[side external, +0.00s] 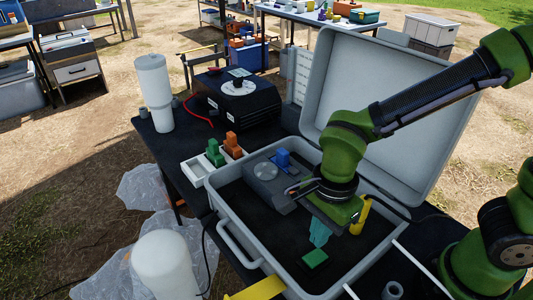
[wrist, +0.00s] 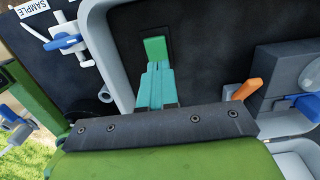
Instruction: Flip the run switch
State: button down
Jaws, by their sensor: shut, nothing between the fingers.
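My gripper (side external: 319,235) has teal fingers, shut and empty, pointing down inside the open grey case (side external: 238,236). In the wrist view the fingers (wrist: 158,82) end close to a flat green rectangular piece (wrist: 155,49) in the dark case floor. The same green piece (side external: 315,258) shows just below the fingertips in the side view; I cannot tell whether they touch. A grey unit (side external: 268,182) with a round dial and a blue block (side external: 283,158) sits in the case. In the wrist view an orange lever (wrist: 246,89) stands beside it. No label marks the run switch.
The open case lid (side external: 385,100) stands behind my arm. A white tray (side external: 197,170) holds green and orange pieces left of the case. White cylinders (side external: 153,92) and a black box (side external: 238,100) stand nearby. A yellow part (side external: 360,215) is close right of my gripper.

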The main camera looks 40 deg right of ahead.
aim_at(312, 260)
notch_tip(312, 260, up, 10)
jog(key=shift+d, duration=0.2)
jog(key=shift+s+d+y, duration=0.3)
jog(key=shift+d+y, duration=0.3)
jog(key=shift+y, duration=0.1)
jog(key=a+f, duration=0.1)
jog(key=f, duration=0.8)
jog(key=a+f, duration=0.1)
jog(key=f, duration=0.3)
jog(key=shift+a+f, duration=0.3)
jog(key=shift+f, duration=0.05)
jog(key=shift+a+f, duration=0.1)
